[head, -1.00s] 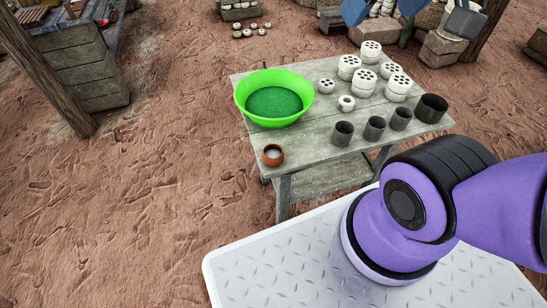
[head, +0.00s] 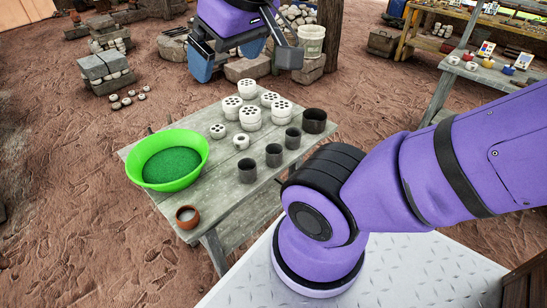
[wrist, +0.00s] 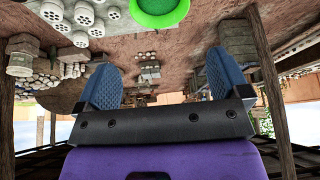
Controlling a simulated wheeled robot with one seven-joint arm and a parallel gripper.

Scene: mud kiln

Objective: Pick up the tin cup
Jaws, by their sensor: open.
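Three small dark grey metal-looking cups stand upright in a row on the wooden table (head: 215,215) in the head view: a front-left cup (head: 247,170), a middle cup (head: 274,155) and a back-right cup (head: 293,138). A wider dark pot (head: 314,121) stands just behind them. I cannot tell which of these is the tin cup. My gripper (head: 245,62) is open and empty, up beyond the table's far edge and apart from the cups. Its two blue-padded fingers are spread in the wrist view (wrist: 160,82). The cups cannot be made out there.
A green bowl (head: 198,176), a small brown pot (head: 187,217), several white pierced blocks (head: 250,118) and a white ring (head: 241,142) share the table. A second table (head: 485,72) with small coloured pots stands at upper right.

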